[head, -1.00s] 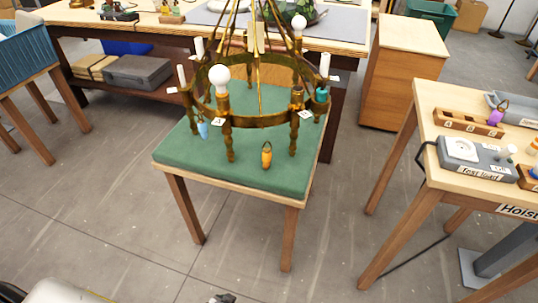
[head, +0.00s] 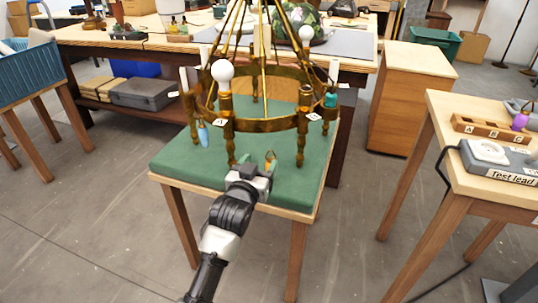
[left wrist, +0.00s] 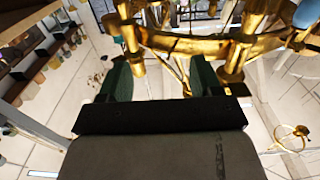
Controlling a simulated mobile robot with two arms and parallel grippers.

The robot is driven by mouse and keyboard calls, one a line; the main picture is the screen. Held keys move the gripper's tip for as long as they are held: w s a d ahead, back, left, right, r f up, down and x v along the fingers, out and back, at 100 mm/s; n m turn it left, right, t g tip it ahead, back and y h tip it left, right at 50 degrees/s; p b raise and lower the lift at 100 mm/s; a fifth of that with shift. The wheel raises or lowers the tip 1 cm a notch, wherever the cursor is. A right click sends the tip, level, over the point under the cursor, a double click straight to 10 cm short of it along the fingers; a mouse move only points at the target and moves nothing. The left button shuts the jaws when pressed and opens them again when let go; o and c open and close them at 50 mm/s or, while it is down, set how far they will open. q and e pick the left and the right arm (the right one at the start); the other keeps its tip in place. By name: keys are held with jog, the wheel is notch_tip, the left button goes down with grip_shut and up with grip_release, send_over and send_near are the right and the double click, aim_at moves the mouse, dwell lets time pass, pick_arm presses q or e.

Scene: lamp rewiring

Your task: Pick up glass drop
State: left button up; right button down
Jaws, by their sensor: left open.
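An orange glass drop (head: 269,166) stands on the green-topped table (head: 175,165), just in front of the brass chandelier (head: 268,124). My left gripper (head: 256,165) is open at the front of the chandelier, beside the drop, and partly covers it in the head view. I cannot tell whether the drop is between the fingers. In the left wrist view the two fingers of my left gripper (left wrist: 163,80) are apart with brass parts close beyond them; I cannot make out the orange drop there. A blue drop (head: 203,137) and a teal drop (head: 331,99) hang from the chandelier ring. My right gripper is not in view.
The chandelier's ring and legs stand close around the left gripper. At right, a wooden table (head: 455,97) holds a slotted block (head: 478,127), a test-lead box (head: 505,160) and a purple drop (head: 520,121). A blue bin (head: 45,72) stands at left.

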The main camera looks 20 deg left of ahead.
aim_at(269, 158)
pick_arm(q)
jog(key=shift+w+a+b, duration=0.15)
jog(key=shift+w+b, duration=0.5)
jog(key=shift+w, duration=3.95)
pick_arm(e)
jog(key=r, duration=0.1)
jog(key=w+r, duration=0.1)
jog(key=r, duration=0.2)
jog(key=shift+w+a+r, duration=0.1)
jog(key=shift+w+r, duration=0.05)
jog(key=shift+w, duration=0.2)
pick_arm(q)
grip_shut()
